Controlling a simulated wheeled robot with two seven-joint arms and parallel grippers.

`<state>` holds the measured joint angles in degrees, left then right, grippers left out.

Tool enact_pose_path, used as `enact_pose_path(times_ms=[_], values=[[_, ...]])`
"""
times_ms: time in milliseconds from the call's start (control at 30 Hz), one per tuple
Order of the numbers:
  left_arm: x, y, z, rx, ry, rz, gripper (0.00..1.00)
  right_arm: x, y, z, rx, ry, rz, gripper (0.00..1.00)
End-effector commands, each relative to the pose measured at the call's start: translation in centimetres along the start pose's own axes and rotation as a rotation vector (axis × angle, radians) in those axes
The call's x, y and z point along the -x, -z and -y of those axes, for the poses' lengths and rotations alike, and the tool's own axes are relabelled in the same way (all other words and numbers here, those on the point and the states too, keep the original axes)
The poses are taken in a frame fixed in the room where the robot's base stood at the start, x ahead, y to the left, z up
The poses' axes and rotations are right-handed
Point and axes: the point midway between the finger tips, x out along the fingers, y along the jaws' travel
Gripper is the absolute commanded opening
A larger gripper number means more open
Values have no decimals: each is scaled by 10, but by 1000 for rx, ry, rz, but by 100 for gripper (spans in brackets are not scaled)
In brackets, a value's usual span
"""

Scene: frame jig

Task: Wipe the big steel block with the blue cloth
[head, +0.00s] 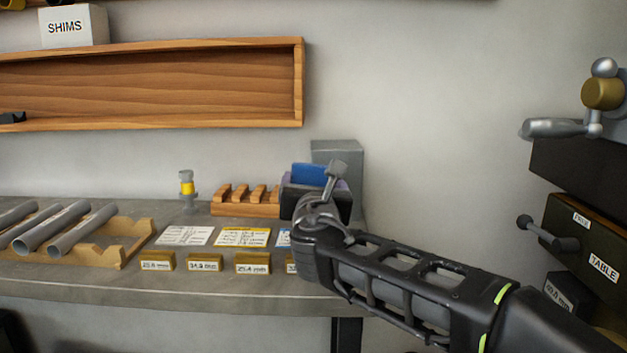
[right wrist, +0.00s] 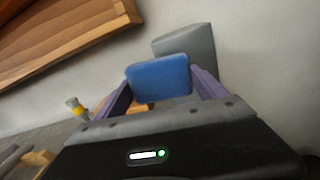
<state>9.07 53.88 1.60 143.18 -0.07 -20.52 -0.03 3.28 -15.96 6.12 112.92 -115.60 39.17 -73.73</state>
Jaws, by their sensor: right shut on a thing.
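The big steel block (head: 350,155) is a grey block standing at the back right end of the bench; it also shows in the right wrist view (right wrist: 190,42). My right gripper (head: 310,178) is shut on the blue cloth (head: 308,172), a flat blue pad. In the right wrist view the cloth (right wrist: 159,78) sits between the two purple-sided fingers and overlaps the lower part of the block. I cannot tell whether the cloth touches the block. My left gripper is not in view.
A slotted wooden rack (head: 245,202) and a yellow-and-grey fitting (head: 187,188) stand left of my gripper. Paper cards (head: 243,237) and labelled brass blocks (head: 204,262) lie in front. Grey tubes (head: 80,230) rest in a wooden cradle (head: 120,250) at left. Dark machinery (head: 590,215) stands at right.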

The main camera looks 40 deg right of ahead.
Motion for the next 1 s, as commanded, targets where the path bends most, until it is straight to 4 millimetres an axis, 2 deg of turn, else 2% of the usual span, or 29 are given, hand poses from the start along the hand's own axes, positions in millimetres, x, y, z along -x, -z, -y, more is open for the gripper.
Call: enact_pose_path(times_ms=[33,200,567,1000], values=[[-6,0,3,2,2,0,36,5,3,0,0,-1,1,49],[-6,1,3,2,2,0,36,14,4,0,1,0,0,49],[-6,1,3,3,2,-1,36,16,4,1,1,1,1,49],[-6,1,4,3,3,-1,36,45,4,1,1,1,1,49]])
